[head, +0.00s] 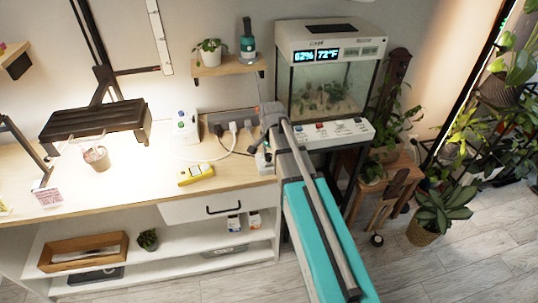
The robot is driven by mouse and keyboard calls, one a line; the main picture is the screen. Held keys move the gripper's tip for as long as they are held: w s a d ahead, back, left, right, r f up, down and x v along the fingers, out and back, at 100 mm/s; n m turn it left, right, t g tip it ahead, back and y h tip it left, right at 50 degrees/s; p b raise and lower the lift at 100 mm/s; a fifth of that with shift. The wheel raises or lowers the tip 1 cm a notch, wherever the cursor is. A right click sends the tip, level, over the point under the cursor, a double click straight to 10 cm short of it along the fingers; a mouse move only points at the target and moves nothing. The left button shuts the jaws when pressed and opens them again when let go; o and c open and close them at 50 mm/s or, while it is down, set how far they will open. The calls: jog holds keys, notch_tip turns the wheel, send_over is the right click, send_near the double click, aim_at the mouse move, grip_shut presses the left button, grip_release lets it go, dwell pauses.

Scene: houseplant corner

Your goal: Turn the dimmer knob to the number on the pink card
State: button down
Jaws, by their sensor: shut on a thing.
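The pink card (47,196) stands on the left part of the wooden bench. Its print is too small to read. My arm reaches in from the lower right, and my gripper (265,142) is at the bench's right end. It is shut at a small white box (263,161), which looks like the dimmer. The arm and gripper cover most of this box, so the knob and its setting are hidden. The fingertips are hard to make out.
A power strip (232,124) with plugs and cables lies just left of my gripper. A glass tank (330,78) stands close on the right. A yellow meter (196,174), a white bottle-like device (185,127) and a small pot (96,157) are on the bench (135,190).

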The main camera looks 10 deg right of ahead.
jog(key=shift+c, duration=1.5)
grip_release()
jog(key=shift+n, duration=0.5)
